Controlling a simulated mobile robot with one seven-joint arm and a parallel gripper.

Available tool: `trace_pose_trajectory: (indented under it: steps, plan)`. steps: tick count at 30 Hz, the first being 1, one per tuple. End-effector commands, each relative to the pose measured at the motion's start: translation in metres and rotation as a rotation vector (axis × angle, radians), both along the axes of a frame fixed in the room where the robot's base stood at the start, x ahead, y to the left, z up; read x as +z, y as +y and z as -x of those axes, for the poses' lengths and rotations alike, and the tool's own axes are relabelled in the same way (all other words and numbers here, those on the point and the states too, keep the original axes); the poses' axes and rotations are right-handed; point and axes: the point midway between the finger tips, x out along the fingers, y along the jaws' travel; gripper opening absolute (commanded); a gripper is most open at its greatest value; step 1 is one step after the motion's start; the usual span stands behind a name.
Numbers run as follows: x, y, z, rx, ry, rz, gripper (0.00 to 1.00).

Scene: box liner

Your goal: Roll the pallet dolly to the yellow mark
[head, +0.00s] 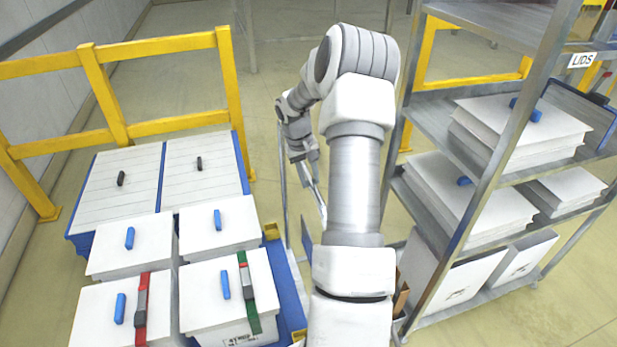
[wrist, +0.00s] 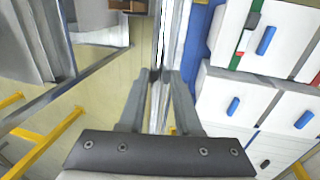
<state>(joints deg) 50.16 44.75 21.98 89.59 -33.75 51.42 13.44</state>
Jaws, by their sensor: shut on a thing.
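The pallet dolly (head: 290,290) is blue with yellow corner pieces and stands at the left of the head view, loaded with white lidded boxes. Its blue edge also shows in the wrist view (wrist: 196,45). A grey metal upright bar (wrist: 170,32) runs beside that edge and looks like the dolly's handle. My gripper (wrist: 158,76) is shut on this bar in the wrist view. In the head view my arm hides much of the bar, and the gripper (head: 312,185) is small and partly hidden. I cannot make out a yellow mark on the floor.
A metal shelf rack (head: 455,130) with lids and boxes stands close on the right. Yellow railings (head: 110,130) stand behind the load at the left, by a pale wall. Open floor (head: 290,60) lies further back.

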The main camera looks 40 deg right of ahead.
Motion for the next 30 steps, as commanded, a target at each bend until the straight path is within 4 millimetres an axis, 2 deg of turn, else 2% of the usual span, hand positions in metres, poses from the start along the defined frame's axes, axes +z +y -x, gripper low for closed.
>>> trace_pose_trajectory:
  steps: [1,3,11,12,16,30]
  plan:
    - [0.002,-0.014,0.007,-0.008,0.004,0.015,0.00]
    - [0.002,-0.022,0.011,-0.007,0.005,0.019,0.00]
    - [0.003,-0.027,0.012,-0.010,0.003,0.023,0.00]
    - [0.004,-0.027,0.012,-0.010,0.003,0.023,0.40]
    - [0.003,-0.024,0.011,-0.008,0.002,0.020,0.61]
    - [0.001,-0.018,0.009,-0.003,0.003,0.010,0.61]
